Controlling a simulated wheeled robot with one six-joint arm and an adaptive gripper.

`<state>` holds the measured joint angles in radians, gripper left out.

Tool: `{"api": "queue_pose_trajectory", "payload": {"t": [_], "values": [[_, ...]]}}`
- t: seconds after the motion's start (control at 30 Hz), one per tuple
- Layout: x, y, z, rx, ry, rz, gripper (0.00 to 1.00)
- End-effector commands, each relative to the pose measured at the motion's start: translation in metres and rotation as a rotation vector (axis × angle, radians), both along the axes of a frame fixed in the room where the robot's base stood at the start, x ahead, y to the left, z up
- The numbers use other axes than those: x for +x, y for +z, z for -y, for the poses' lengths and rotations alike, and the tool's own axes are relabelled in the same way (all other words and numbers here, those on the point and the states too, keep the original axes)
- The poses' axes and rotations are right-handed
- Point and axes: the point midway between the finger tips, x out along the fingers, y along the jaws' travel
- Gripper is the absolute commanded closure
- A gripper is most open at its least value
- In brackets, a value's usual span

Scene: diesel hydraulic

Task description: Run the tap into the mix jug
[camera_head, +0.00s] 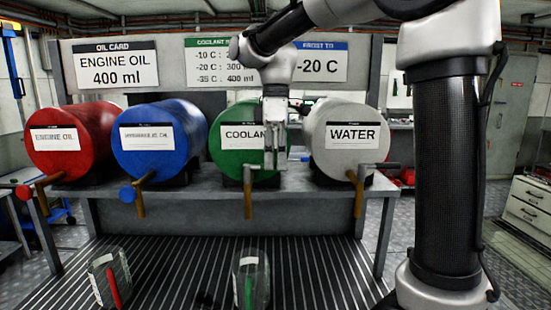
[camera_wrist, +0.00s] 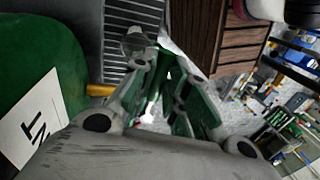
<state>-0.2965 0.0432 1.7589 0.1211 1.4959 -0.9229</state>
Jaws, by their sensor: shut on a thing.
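The green coolant drum (camera_head: 228,140) lies on the bench, its brown tap spout (camera_head: 248,200) pointing down. My gripper (camera_head: 274,165) is in front of the drum's right part, just right of the spout, fingers down. It is shut on what appears to be the coolant tap's handle, mostly hidden by the fingers. In the wrist view my gripper (camera_wrist: 155,65) shows beside the yellow-brown spout (camera_wrist: 100,90). A clear jug with a green strip (camera_head: 251,282) stands below the coolant spout. A second clear jug with a red strip (camera_head: 108,282) stands to the left. I cannot tell which is the mix jug.
Engine oil (camera_head: 75,115), hydraulic oil (camera_head: 160,115) and water (camera_head: 345,115) drums share the bench (camera_head: 205,187). Their tap handles jut out in front. Wall cards (camera_head: 115,66) hang behind. The ribbed floor (camera_head: 180,265) has free room between the jugs.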

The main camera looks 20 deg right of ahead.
Motion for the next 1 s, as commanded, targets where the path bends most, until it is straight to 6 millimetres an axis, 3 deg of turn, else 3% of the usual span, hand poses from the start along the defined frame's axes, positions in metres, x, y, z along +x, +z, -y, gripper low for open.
{"api": "queue_pose_trajectory", "payload": {"t": [0.3,0.63,0.67,0.77,1.0], "values": [[-0.020,0.001,-0.010,0.000,-0.336,0.003,1.00],[-0.021,0.001,-0.012,0.000,-0.366,0.003,1.00],[-0.021,0.001,-0.012,0.001,-0.365,0.003,0.81],[-0.021,0.001,-0.012,0.001,-0.365,0.003,0.63],[-0.022,0.000,-0.011,0.000,-0.364,0.001,0.63]]}}
